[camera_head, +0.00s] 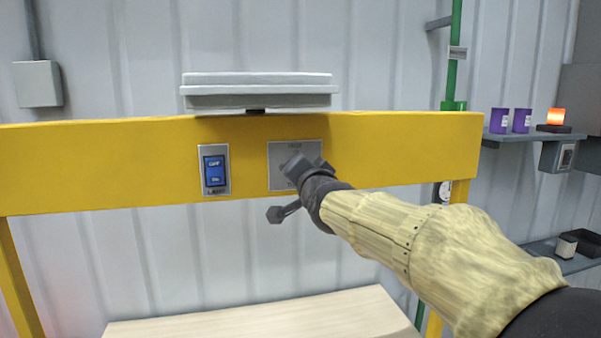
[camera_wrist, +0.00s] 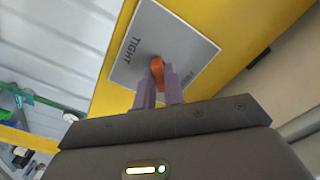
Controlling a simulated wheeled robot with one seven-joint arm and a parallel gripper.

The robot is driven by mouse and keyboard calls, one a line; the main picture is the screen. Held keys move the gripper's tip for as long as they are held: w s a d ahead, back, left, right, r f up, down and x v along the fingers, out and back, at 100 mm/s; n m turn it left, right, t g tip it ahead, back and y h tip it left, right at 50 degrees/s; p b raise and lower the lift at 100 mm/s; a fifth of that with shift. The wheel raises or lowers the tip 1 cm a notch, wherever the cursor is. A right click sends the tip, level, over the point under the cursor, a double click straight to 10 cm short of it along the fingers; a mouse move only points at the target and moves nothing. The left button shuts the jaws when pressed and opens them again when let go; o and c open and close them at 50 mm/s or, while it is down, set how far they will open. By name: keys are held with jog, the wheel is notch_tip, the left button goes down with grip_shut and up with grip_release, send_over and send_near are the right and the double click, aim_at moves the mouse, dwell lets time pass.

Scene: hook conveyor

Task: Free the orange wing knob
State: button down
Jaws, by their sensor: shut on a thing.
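The orange wing knob (camera_wrist: 157,68) shows in the wrist view on a grey plate (camera_wrist: 185,45) fixed to the yellow beam. The plate reads "TIGHT" on one side; a second word on the other side is too small to read surely. My gripper (camera_wrist: 158,80) has its two purple-grey fingers closed on the knob, one on each side. In the head view my gripper (camera_head: 298,168) is at the plate (camera_head: 280,153), and it hides the knob.
A blue switch (camera_head: 214,170) sits on the yellow beam (camera_head: 100,165) left of the plate. A pale lamp housing (camera_head: 259,90) stands above the beam. A light wooden top (camera_head: 260,318) lies below. Shelves (camera_head: 535,138) with purple cups are at the right.

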jog(key=shift+n+p, duration=0.3)
jog(key=shift+n, duration=3.4)
jog(key=shift+f, duration=0.1)
jog(key=c, duration=1.5)
grip_release()
